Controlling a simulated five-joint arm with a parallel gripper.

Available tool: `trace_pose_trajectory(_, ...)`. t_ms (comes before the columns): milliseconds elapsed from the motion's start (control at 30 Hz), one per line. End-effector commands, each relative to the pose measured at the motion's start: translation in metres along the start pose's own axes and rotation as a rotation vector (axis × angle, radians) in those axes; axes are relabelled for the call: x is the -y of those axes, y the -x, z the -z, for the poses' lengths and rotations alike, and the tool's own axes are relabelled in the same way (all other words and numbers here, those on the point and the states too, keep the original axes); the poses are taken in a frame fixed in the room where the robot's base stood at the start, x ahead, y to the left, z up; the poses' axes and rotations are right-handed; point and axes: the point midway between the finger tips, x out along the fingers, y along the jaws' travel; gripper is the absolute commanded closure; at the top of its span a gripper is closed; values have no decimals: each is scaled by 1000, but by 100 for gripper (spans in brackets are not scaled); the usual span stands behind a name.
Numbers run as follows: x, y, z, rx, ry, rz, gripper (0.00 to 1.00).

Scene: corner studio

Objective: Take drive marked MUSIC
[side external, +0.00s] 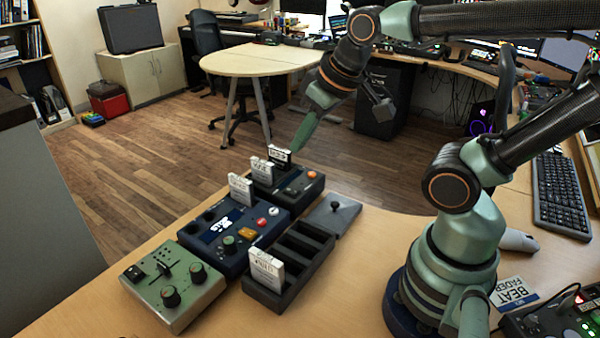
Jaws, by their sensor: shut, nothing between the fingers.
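A third white drive (267,270) stands in the near slot of a black slotted tray (322,232). The drive labels are too small to read, so I cannot tell which is marked MUSIC.
A green control box (172,313) with knobs sits at the near left of the wooden table. A keyboard (561,196) and a BEAT FADER card (514,293) are at the right. Table right of the tray is bare.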

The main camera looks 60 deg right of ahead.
Motion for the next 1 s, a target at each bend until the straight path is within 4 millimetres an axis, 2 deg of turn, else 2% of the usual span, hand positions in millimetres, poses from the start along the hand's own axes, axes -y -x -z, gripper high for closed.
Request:
trace_pose_trajectory(433, 1, 1, -1, 0, -6, 1, 100)
trace_pose_trajectory(567, 1, 1, -1, 0, -5, 1, 50)
trace_pose_trajectory(600, 1, 1, -1, 0, -5, 1, 35)
trace_pose_trajectory(700, 1, 1, -1, -1, -5, 1, 0)
trace_pose_trajectory(1000, 0, 1, 3, 7, -28, -1, 0)
